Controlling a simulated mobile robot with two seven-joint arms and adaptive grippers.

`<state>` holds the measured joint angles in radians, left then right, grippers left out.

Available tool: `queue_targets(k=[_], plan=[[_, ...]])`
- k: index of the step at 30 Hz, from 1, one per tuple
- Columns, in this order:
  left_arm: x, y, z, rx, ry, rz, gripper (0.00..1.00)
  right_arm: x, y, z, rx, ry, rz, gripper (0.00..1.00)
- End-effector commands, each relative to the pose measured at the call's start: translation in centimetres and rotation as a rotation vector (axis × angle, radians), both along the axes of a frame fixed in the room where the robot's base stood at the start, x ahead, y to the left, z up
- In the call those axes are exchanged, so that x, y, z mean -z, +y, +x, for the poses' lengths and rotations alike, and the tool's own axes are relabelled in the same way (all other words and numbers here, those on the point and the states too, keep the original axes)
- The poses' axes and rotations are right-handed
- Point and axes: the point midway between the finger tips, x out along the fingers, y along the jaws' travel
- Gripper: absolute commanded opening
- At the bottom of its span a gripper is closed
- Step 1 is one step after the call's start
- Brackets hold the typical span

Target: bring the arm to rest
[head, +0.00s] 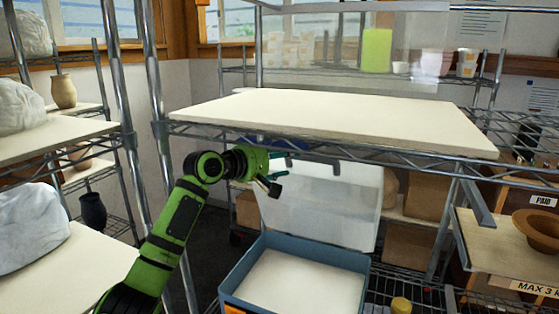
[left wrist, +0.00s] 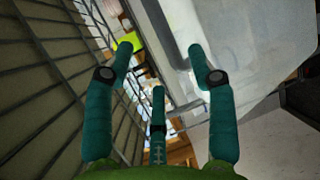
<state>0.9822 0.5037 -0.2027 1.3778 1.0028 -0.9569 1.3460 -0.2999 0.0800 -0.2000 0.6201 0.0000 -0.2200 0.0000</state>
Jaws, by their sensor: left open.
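My left green arm (head: 175,222) reaches in from the left. Its left gripper (head: 283,165) is just under the front edge of the wire shelf, beside the raised lid of a blue box. In the left wrist view the left gripper (left wrist: 160,62) has its teal fingers spread wide, with nothing between them. A pale surface lies beyond the fingers on the right there, and wire shelf bars fill the left. Whether any finger touches the shelf or lid I cannot tell. My right gripper is in neither view.
A pale board (head: 330,115) lies on the wire shelf above the gripper. The blue box (head: 238,270) stands below with its translucent lid (head: 325,205) up. A brown bowl (head: 538,230) sits at right.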

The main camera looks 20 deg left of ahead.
Motion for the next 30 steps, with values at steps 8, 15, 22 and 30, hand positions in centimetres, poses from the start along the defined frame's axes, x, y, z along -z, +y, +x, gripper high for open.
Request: queue_targets(k=[8,15,22,30], plan=[[-0.2,0.3,-0.8,0.001,0.001,-0.001,0.56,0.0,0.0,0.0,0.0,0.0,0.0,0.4],[-0.2,0.3,-0.8,0.001,0.0,-0.001,0.56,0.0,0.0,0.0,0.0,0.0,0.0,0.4],[2.2,-0.5,-1.2,0.016,0.017,0.054,0.56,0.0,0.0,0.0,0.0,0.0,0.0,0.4],[18.4,-5.6,-7.1,0.173,0.109,0.477,0.56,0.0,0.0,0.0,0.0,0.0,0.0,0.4]])
